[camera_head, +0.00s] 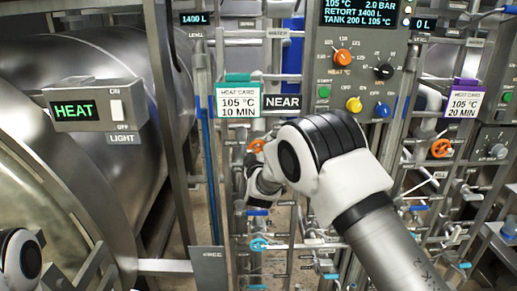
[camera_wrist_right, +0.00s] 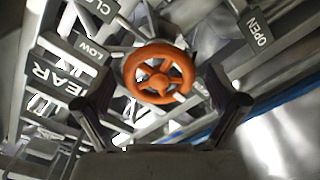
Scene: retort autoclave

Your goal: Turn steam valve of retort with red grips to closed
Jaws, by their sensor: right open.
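An orange handwheel valve (camera_wrist_right: 160,73) is in the middle of the right wrist view, between the two dark fingers of my right gripper (camera_wrist_right: 160,95). The fingers are spread wide, and I see no grip on the wheel. In the head view the orange wheel (camera_head: 257,146) shows only in part, just beyond my right gripper (camera_head: 256,172), which my wrist largely hides. Labels by the wheel in the wrist view read OPEN (camera_wrist_right: 258,32) and LOW (camera_wrist_right: 91,49). Red grips are not visible. My left gripper is out of view; only a left arm joint shows.
A NEAR sign (camera_head: 283,102) hangs above the valve pipes. A second orange wheel (camera_head: 440,148) is at the right. A control panel (camera_head: 355,70) stands above my right arm. A large steel vessel (camera_head: 90,130) and HEAT box (camera_head: 95,108) are at the left. Pipes crowd the valve.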

